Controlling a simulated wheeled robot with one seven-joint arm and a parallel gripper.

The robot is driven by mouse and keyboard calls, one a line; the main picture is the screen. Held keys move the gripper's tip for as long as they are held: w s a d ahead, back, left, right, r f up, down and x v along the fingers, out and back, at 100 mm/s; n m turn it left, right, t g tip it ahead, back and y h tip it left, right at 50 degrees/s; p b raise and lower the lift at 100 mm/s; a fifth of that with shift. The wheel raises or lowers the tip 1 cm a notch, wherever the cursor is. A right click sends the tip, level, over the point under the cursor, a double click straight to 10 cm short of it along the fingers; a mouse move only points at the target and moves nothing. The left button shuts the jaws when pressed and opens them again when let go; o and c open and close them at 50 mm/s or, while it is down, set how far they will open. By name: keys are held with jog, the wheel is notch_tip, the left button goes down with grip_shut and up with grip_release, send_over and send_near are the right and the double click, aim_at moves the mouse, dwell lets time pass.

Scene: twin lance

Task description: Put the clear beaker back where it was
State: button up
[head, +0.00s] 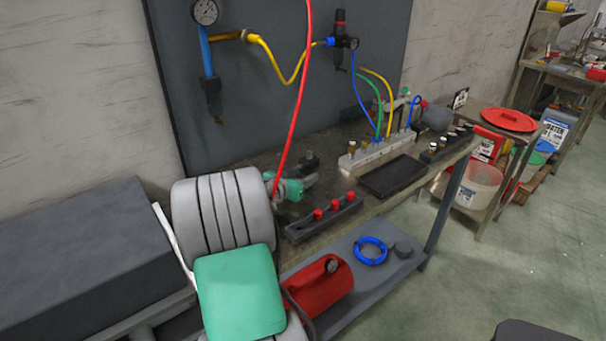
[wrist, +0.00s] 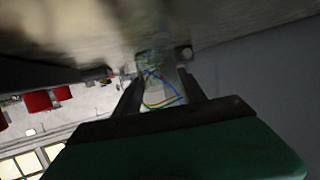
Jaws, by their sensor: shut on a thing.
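In the wrist view my gripper (wrist: 163,88) shows as two dark fingers in front of a green wrist body. The fingers are closed on a clear, see-through thing, which looks like the clear beaker (wrist: 165,68).
A red hose (head: 302,90) hangs down to the bench. A red cylinder (head: 322,287) and blue coil (head: 370,251) lie below.

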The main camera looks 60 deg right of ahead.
jog(key=shift+f, duration=0.15)
jog(key=o, duration=1.5)
jog(key=shift+r, duration=0.35)
jog(key=b+v, duration=0.1)
jog(key=v, duration=1.1)
jog(key=shift+f, duration=0.15)
